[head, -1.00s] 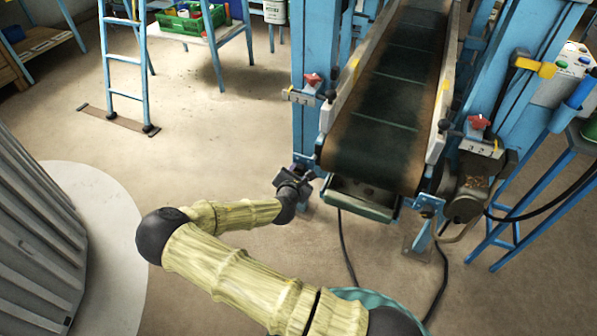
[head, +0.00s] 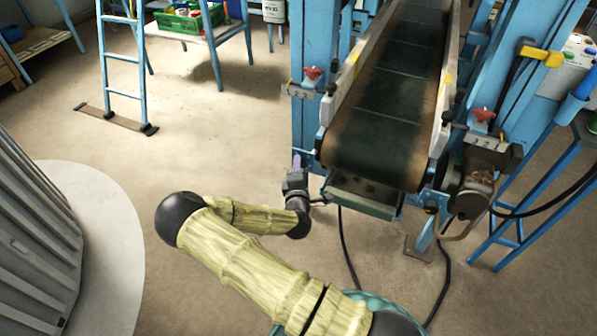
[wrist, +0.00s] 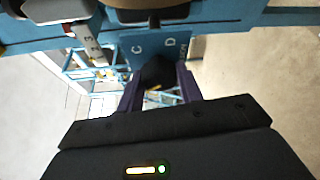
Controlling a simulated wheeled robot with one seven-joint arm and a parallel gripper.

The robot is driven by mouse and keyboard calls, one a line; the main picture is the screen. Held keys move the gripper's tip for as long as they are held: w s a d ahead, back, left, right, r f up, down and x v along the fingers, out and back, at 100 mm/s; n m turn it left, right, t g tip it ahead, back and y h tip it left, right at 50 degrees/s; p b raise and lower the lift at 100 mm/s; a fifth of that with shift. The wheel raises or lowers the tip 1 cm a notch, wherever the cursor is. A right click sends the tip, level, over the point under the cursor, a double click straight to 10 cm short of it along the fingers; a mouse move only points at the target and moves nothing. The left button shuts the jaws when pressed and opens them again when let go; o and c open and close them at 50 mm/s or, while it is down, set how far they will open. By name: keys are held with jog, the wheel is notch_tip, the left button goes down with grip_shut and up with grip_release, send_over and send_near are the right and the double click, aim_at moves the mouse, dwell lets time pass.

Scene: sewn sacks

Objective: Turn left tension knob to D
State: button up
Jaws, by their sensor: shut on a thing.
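The left tension knob (wrist: 158,74) is a dark, rounded shape between my fingers in the wrist view. Behind it is a blue plate (wrist: 152,45) with the white letters C, at left, and D, at right. Further lettering at the plate's right edge is too small to read. My gripper (wrist: 158,88) is shut on the knob, one dark purple finger on each side. The knob's pointer is not clear, so I cannot tell its setting. In the head view my gripper (head: 297,163) is at the lower part of the blue left post, and the knob is hidden there.
The dark conveyor belt (head: 385,120) slopes down right of my gripper, with a tray (head: 362,197) under its end. A black cable (head: 347,250) hangs nearby. Floor to the left is open.

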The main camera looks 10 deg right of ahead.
jog(key=shift+w+a+f+n+g+h+b, duration=0.1)
jog(key=shift+n+g+h+b, duration=0.7)
jog(key=shift+n+h+b, duration=2.5)
jog(key=shift+a+f+n+g+h+b, duration=0.1)
jog(key=shift+n+g+h+b, duration=0.75)
jog(key=shift+n+b, duration=4.8)
jog(key=shift+w+f+n+g+h+b, duration=0.1)
jog(key=shift+n+g+h+b, duration=1.25)
jog(key=shift+n, duration=5.9)
jog(key=shift+r+t+h+b, duration=0.1)
jog(key=shift+t+h+b, duration=0.3)
jog(key=shift+t+h, duration=0.3)
jog(key=o, duration=1)
